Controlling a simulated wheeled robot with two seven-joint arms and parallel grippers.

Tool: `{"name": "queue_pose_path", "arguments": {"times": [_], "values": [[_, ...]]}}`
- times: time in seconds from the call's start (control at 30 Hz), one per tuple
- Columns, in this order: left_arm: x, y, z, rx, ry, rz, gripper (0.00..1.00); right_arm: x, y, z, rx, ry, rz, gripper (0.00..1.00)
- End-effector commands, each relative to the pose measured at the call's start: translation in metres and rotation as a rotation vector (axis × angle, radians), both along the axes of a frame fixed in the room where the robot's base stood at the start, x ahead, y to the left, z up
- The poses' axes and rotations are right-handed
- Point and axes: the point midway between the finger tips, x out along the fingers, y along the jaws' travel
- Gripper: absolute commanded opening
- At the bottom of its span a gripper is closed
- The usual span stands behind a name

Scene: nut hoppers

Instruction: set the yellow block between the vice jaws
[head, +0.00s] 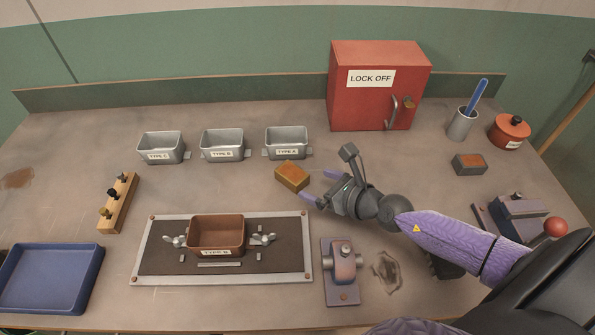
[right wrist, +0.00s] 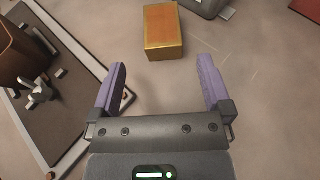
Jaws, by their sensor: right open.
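The yellow block (head: 292,176) lies on the bench, below the right-hand grey bin. It also shows in the right wrist view (right wrist: 163,30), at the top middle. My right gripper (head: 320,187) is open and empty, just to the right of the block. In the right wrist view its two purple fingers (right wrist: 162,75) point toward the block, which is beyond the tips and not between them. What looks like the vice (head: 517,208) stands at the right of the bench, partly hidden by my right arm; its jaw gap is not clear. My left gripper is not in view.
A framed board (head: 150,278) with a brown bin (head: 216,234) lies front left of the gripper. Grey bins (head: 286,140) and a red cabinet (head: 375,100) stand behind. A brown-topped block (head: 469,163) lies at right.

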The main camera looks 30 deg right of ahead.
Motion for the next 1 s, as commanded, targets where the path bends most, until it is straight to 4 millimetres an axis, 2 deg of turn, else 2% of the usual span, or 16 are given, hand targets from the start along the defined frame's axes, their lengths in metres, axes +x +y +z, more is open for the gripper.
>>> {"name": "queue_pose_path", "arguments": {"times": [0.3, 0.4, 0.6, 1.0], "values": [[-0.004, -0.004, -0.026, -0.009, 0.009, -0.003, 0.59, 0.051, 0.014, -0.025, 0.002, -0.001, 0.001, 1.00], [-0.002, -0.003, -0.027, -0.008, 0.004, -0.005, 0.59, 0.058, 0.016, -0.026, 0.000, 0.000, 0.001, 1.00], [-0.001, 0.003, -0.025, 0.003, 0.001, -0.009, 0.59, 0.058, 0.017, -0.024, 0.000, 0.001, 0.002, 0.98], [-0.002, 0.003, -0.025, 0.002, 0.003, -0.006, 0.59, 0.058, 0.016, -0.024, 0.000, 0.001, 0.001, 0.13]]}}
